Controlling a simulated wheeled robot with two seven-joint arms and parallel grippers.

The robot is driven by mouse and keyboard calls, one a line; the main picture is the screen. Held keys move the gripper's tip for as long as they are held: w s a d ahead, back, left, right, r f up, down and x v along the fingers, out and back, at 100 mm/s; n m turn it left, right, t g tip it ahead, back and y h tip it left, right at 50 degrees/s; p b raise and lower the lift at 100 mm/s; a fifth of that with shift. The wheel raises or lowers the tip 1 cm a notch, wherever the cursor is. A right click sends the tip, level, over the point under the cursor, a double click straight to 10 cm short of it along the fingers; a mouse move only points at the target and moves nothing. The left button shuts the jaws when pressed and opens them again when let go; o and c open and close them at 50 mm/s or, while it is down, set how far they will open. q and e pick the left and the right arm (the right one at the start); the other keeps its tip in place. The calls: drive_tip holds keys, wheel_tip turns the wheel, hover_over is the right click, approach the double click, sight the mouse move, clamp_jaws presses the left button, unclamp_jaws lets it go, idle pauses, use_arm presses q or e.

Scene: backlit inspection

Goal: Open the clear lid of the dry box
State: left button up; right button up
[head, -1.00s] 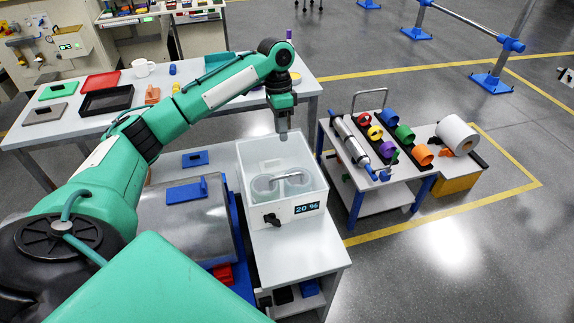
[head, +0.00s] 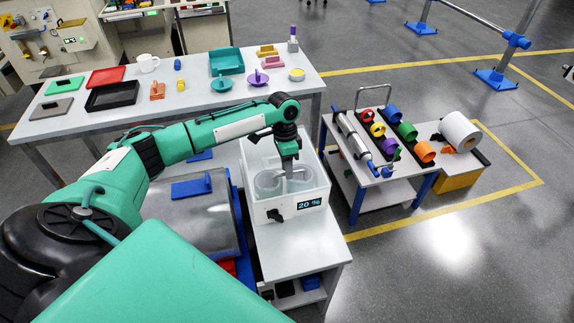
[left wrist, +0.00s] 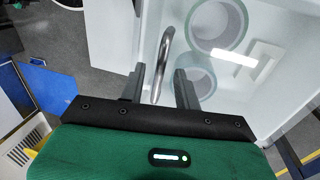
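The dry box (head: 262,208) is a white box on a small white table, with a display reading 20 % and a black knob or latch (head: 275,215) on its front. Its clear lid (head: 317,178) is down, and round pale containers show through it. In the left wrist view the lid (left wrist: 270,85) carries a curved metal handle (left wrist: 164,58). My left gripper (head: 287,175) is low over the lid. In the left wrist view my left gripper (left wrist: 160,82) is open, with the handle between its two fingers and gaps on both sides. My right gripper is out of view.
A metal plate with a blue handled piece (head: 192,187) lies left of the box. A cart (head: 385,185) with coloured rings stands to the right. A long table (head: 190,110) with trays and small parts stands behind. Floor is clear at the front right.

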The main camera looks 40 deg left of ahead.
use_arm(q)
clamp_jaws()
drive_tip(key=shift+r, duration=0.1)
